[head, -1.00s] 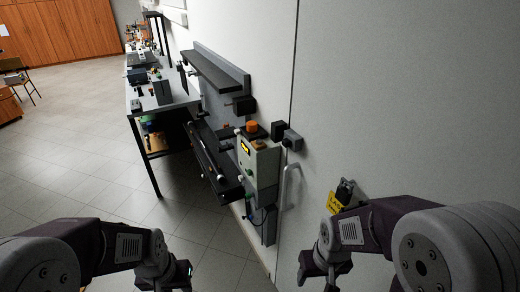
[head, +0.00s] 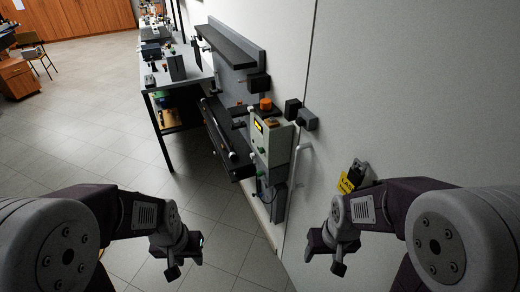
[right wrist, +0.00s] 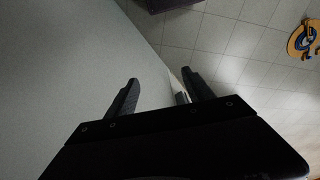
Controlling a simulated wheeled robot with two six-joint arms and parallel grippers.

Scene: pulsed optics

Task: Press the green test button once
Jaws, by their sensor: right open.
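A pale control box (head: 278,146) is mounted on the wall in the middle of the head view. It has a lit yellow display, and a small green button (head: 262,150) shows on its front face. The button's label is too small to read. My left gripper (head: 187,258) is open and empty, low and to the left of the box. My right gripper (head: 325,256) is open and empty, low and to the right of it. Both are well apart from the box. In the right wrist view the right gripper's fingers (right wrist: 160,90) are spread with nothing between them.
An orange beacon (head: 265,104) stands above the box. A dark tray (head: 228,150) juts out left of it, and a workbench (head: 205,74) with equipment lies beyond. A yellow tag (head: 346,184) hangs on the wall at right. The tiled floor (head: 100,130) at left is clear.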

